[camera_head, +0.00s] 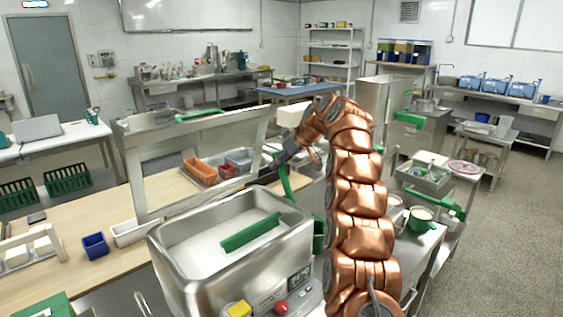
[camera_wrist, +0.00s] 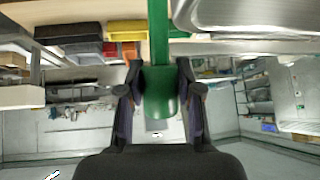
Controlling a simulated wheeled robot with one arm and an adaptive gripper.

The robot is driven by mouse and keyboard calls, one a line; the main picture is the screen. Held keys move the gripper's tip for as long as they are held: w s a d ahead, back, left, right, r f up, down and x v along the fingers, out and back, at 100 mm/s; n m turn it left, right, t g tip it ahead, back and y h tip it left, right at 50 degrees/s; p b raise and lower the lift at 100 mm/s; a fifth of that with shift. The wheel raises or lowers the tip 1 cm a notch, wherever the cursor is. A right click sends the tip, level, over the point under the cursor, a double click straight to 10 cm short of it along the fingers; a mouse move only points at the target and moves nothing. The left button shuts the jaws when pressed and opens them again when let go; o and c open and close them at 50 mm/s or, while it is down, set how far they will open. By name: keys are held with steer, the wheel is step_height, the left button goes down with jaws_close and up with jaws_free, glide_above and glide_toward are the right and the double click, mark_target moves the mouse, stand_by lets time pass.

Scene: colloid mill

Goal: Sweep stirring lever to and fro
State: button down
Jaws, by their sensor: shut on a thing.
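The steel mill hopper (camera_head: 180,275) stands in front of me, with pale material and a green paddle bar (camera_head: 250,232) inside it. The green stirring lever (camera_head: 286,182) rises beside the hopper's far right corner, slightly tilted. My gripper (camera_head: 277,164) is at the lever's upper end. In the wrist view, my gripper (camera_wrist: 159,82) is shut around the thick green grip of the lever (camera_wrist: 158,98), one finger on each side. The hopper rim (camera_wrist: 230,20) shows at the wrist view's upper right. My copper arm hides part of the area right of the hopper.
Orange, red and grey bins (camera_head: 200,170) sit on the wooden bench behind the hopper, near a steel frame (camera_head: 130,175). A small blue bin (camera_head: 95,245) is at left. A red button (camera_head: 281,307) and yellow block (camera_head: 238,310) are on the front. Open floor lies right.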

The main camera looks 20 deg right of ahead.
steer(key=c, duration=1.2)
jaws_free()
steer(key=shift+w+a+f, duration=0.1)
steer(key=shift+a+f, duration=0.05)
steer(key=shift+a, duration=0.3)
steer(key=shift+o, duration=0.9)
steer(key=shift+w+a+f, duration=0.1)
steer(key=shift+w+a, duration=0.05)
steer(key=shift+o, duration=1.4)
steer(key=shift+d, duration=0.35)
steer(key=shift+d+r, duration=0.15)
steer(key=shift+r, duration=0.1)
steer(key=v, duration=0.7)
steer(key=shift+s+r, duration=0.15)
steer(key=shift+s, duration=0.05)
